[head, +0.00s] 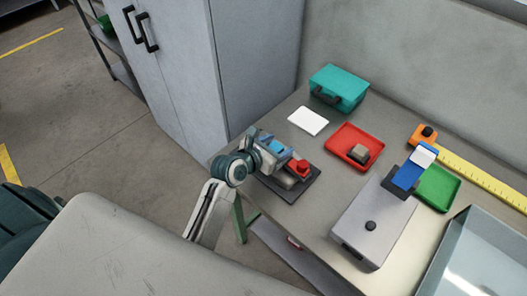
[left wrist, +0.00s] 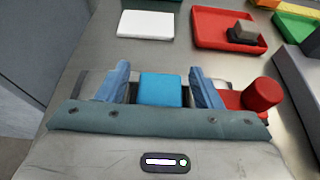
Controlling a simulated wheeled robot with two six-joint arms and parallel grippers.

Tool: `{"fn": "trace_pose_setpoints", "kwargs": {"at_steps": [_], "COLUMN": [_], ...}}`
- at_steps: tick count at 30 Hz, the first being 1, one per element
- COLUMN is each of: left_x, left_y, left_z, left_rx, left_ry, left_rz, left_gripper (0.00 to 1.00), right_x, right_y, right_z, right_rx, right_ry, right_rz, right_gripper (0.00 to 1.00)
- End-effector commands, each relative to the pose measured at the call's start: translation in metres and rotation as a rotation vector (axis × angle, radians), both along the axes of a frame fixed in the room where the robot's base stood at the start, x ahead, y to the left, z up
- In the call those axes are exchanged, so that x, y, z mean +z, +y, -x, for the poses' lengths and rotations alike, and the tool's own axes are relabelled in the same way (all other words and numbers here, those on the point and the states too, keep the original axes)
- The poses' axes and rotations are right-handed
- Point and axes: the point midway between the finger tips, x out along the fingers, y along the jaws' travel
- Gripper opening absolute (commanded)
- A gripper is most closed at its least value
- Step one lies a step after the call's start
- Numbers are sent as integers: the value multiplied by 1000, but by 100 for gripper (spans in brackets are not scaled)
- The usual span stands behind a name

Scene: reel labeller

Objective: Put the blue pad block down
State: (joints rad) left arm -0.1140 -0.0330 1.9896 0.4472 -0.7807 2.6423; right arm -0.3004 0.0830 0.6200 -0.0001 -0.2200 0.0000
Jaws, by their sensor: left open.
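The blue pad block (left wrist: 160,89) sits between the two fingers of my left gripper (left wrist: 158,74) in the left wrist view. The fingers are open, with a gap on each side of the block. In the head view the block (head: 276,146) shows as a small light-blue patch beside my left gripper (head: 274,152), over the near left part of the bench. What lies directly under the block is mostly hidden by the gripper. My right gripper is in neither view.
A dark plate (head: 303,193) with a red knob (head: 299,167) is close to my left gripper. Behind are a white card (head: 308,121), a red tray (head: 341,147) holding a grey block, and a teal case (head: 350,86). A grey labeller (head: 361,240) stands to the right.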

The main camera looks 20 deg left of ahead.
Motion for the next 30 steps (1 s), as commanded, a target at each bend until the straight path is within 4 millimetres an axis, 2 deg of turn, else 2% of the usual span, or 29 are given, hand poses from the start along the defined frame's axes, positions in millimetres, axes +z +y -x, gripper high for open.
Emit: {"fn": "trace_pose_setpoints", "kwargs": {"at_steps": [9, 15, 30], "left_x": [25, 36, 39], "left_y": [22, 30, 32], "left_z": [60, 83, 88], "left_rx": [-2, -2, -1], "left_ry": [0, 0, 0], "left_rz": [-3, -2, 0], "left_gripper": [60, 60, 60], "right_x": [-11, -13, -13], "right_y": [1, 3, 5], "right_z": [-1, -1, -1], "right_rx": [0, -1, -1], "right_ry": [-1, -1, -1], "right_rz": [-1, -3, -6], "right_gripper": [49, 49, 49]}}
